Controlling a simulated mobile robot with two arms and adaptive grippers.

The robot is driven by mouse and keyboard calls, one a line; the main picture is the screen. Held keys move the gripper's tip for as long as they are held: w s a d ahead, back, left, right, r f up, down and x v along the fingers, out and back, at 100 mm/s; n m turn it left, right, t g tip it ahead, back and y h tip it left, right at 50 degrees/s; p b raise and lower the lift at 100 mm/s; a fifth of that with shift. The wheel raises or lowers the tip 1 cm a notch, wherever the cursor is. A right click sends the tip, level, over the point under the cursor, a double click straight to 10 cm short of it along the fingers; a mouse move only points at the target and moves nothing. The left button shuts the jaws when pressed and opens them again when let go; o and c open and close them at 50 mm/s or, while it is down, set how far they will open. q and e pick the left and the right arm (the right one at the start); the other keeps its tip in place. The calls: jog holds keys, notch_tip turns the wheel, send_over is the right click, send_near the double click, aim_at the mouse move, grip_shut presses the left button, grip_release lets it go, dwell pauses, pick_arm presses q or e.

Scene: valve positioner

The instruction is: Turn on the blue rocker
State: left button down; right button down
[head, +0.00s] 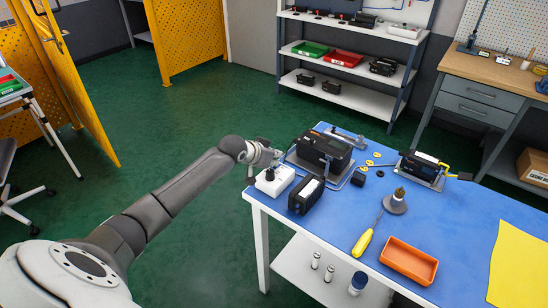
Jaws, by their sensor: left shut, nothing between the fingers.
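A small white box (275,181) with dark parts on its top stands at the left corner of the blue-topped table (330,225). No blue rocker can be made out at this size; it may be too small or hidden. My left arm reaches in from the left, and my left gripper (266,160) is just above and behind the white box. It is shut and empty. I cannot tell whether it touches the box. My right gripper is not in view.
A black valve positioner (324,149) stands right behind the white box, and a black unit (306,195) stands beside it. A yellow-handled screwdriver (364,242), an orange tray (408,261) and another device (420,169) lie further right. The table's front middle is clear.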

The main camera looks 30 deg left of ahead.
pick_arm(q)
jog(key=r+p, duration=0.2)
jog(key=r, duration=0.1)
jog(key=r+p, duration=0.1)
jog(key=p, duration=0.1)
jog(key=shift+w+r, duration=0.2)
jog(key=shift+w, duration=0.05)
jog(key=w+r+b+v, duration=0.1)
jog(key=v, duration=0.8)
jog(key=shift+s+r+b, duration=0.15)
jog(key=shift+b, duration=0.25)
